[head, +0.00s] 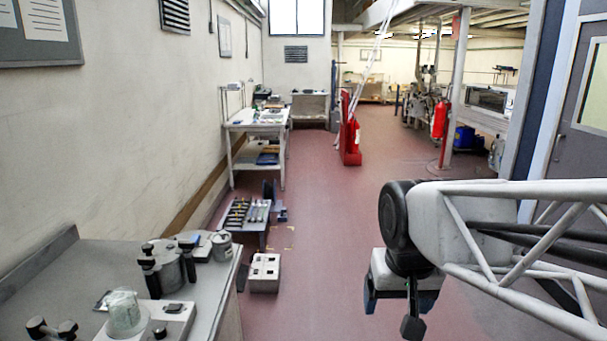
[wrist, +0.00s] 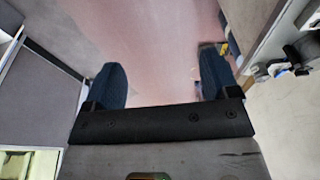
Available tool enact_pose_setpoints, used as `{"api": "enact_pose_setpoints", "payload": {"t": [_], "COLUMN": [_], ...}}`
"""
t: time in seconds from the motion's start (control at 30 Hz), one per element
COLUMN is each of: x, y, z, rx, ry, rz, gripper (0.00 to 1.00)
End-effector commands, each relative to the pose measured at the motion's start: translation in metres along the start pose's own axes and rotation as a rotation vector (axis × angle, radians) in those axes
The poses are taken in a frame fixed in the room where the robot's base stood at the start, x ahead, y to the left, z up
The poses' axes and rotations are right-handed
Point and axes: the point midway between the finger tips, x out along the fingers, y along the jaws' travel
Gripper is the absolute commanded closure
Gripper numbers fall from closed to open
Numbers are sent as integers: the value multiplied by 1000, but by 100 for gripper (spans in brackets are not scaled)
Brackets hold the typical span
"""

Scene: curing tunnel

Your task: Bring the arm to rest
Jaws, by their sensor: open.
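My arm reaches in from the right side of the head view, a pale lattice-like link ending in a dark round joint. My gripper (head: 402,297) hangs below that joint over the red floor, to the right of the workbench and apart from it. In the wrist view my gripper (wrist: 161,70) shows two blue padded fingers spread wide. Only bare floor shows between them, and nothing is held.
A grey bench (head: 65,285) with a lidded pot (head: 172,270) and a glass jar (head: 124,312) stands at lower left. A white box (head: 265,272) and a low rack (head: 248,215) stand on the floor. A grey door (head: 575,150) is at right. The middle aisle is clear.

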Motion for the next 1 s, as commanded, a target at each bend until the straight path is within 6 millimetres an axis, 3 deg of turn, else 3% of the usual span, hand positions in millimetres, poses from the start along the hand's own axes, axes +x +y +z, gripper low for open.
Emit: {"api": "enact_pose_setpoints", "payload": {"t": [0.2,0.4,1.0], "x": [11,19,21], "y": [27,37,39], "z": [54,80,85], "rx": [2,0,-2], "ry": [19,29,30], "rz": [12,19,21], "gripper": [19,19,19]}}
